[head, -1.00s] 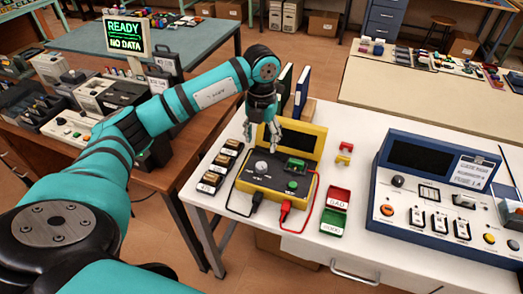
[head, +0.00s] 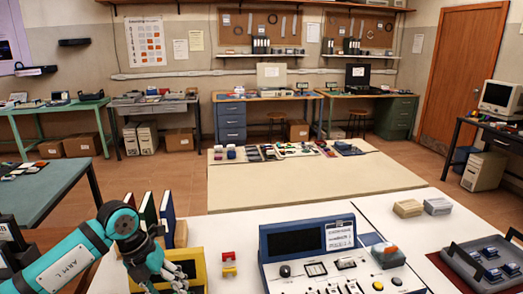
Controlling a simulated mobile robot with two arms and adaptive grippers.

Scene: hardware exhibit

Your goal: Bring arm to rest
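My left arm (head: 75,258) is teal and comes in from the lower left, bent at a joint. My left gripper (head: 172,277) points down and to the right in front of the yellow tester (head: 197,266), near the bottom edge. Its fingers are small and partly cut off, so I cannot tell how far apart they are. No held thing shows at them. The tester's lower part is out of view. My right arm and gripper are not in view.
A blue console (head: 307,240) stands right of the tester on the white table (head: 400,233). A red-and-yellow piece (head: 229,264) lies between them. Upright binders (head: 167,214) stand behind my gripper. A grey tray (head: 480,262) is at the right. The beige table (head: 300,183) beyond has bare room.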

